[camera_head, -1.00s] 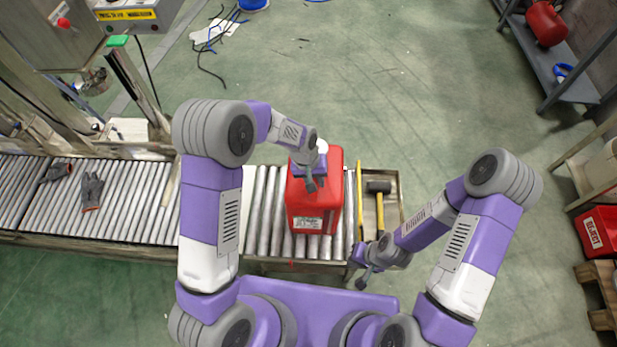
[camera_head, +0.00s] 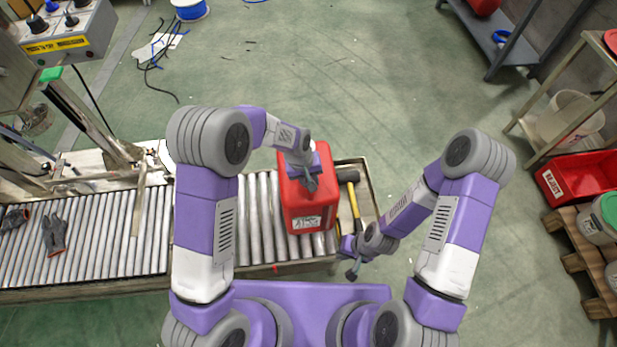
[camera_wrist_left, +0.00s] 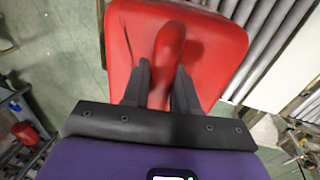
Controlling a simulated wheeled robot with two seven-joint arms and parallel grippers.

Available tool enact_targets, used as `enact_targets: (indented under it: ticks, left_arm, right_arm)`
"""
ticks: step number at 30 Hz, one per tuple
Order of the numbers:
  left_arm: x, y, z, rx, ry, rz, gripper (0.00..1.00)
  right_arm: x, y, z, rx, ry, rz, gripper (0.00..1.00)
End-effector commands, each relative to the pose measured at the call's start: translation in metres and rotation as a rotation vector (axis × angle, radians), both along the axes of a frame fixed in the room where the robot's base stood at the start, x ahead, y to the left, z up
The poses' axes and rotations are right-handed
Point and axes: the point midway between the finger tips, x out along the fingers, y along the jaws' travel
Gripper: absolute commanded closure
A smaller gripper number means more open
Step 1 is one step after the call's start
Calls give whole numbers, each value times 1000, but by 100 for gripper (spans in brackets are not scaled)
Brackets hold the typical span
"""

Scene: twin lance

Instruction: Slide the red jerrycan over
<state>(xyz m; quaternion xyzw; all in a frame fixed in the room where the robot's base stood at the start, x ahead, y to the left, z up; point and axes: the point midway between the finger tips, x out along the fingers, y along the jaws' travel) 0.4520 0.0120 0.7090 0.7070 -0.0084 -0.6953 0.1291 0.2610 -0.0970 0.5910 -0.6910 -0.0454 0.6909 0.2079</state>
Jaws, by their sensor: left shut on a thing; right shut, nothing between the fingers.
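The red jerrycan (camera_head: 306,211) stands on the metal rollers near the right end of the conveyor (camera_head: 258,215), a pale label on its near side. My left gripper (camera_head: 311,184) is over its top. In the left wrist view the two dark fingers of my left gripper (camera_wrist_left: 160,85) are shut on the jerrycan's red handle (camera_wrist_left: 168,60), one on each side. My right gripper (camera_head: 352,272) is shut and empty, low and to the right of the jerrycan, by the near edge of the conveyor's end, apart from the can.
A tray (camera_head: 371,205) with a black-headed, yellow-handled hammer (camera_head: 354,197) adjoins the jerrycan's right side. Grey gloves (camera_head: 54,234) lie on the rollers at left. A red bin (camera_head: 585,178) is at far right. Rollers left of the can are bare.

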Motion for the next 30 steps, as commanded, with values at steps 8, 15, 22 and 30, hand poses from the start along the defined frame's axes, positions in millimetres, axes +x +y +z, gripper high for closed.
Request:
enact_targets:
  ticks: [8, 15, 22, 30]
  left_arm:
    - [0, 0, 0, -1, -1, 1, 54]
    - [0, 0, 0, -1, -1, 1, 42]
    - [0, 1, 11, -2, -2, 1, 42]
    - [-1, 10, 57, -2, -3, 2, 42]
  right_arm:
    - [0, 0, 0, 0, 0, 0, 100]
    - [0, 0, 0, 0, 0, 0, 100]
    - [0, 0, 4, 0, 0, 0, 100]
    - [0, 0, 21, 0, 0, 0, 100]
